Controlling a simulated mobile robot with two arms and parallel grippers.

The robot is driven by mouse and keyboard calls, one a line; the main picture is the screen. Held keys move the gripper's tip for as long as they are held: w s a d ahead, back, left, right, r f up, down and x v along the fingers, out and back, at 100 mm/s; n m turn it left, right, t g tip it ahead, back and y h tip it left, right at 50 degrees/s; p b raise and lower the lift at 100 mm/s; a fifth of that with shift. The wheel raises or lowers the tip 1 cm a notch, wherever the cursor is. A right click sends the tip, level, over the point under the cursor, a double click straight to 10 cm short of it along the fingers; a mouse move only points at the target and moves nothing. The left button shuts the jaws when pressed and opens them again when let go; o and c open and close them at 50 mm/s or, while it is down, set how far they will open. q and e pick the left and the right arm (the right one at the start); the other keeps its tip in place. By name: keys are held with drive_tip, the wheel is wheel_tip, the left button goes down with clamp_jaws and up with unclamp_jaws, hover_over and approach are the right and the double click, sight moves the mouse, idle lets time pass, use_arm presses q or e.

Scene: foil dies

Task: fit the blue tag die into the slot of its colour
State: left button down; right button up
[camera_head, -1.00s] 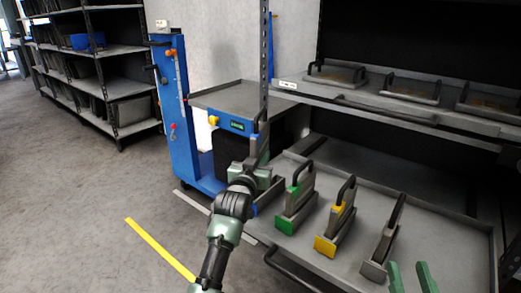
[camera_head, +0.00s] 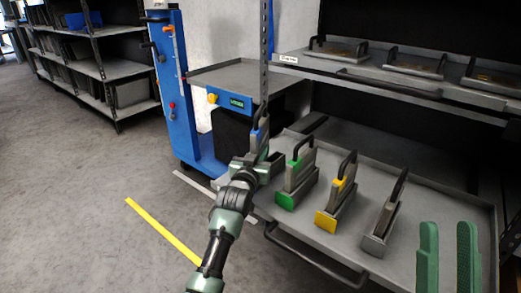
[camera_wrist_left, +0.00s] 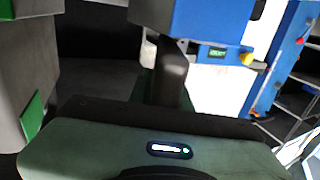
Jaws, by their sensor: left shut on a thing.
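The blue tag die (camera_head: 257,136) is a grey plate with a blue patch and a dark handle, at the left end of the pull-out tray (camera_head: 405,260). My left gripper (camera_head: 255,165) is shut on its handle. In the left wrist view the blue patch (camera_wrist_left: 212,20) and the dark handle (camera_wrist_left: 170,80) show close up. The blue slot at the tray's left end is mostly hidden behind my gripper; I cannot tell whether the die's lower edge is in it. My right gripper (camera_head: 448,258) shows two green fingers, apart and empty, at the lower right.
A green tag die (camera_head: 300,168), a yellow tag die (camera_head: 343,184) and a grey die (camera_head: 388,215) stand in slots along the tray. A shelf above holds several dies (camera_head: 413,63). A blue post (camera_head: 172,90) and a side table (camera_head: 240,75) stand behind left.

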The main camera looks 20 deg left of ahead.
use_arm(q)
drive_tip(key=shift+r, duration=0.1)
idle(0.3)
drive_tip(key=c, duration=1.7)
unclamp_jaws()
drive_tip(key=shift+f, duration=0.45)
drive_tip(key=shift+c, duration=0.2)
drive_tip(key=o, duration=0.4)
drive_tip(key=shift+r, duration=0.1)
drive_tip(key=shift+r, duration=0.1)
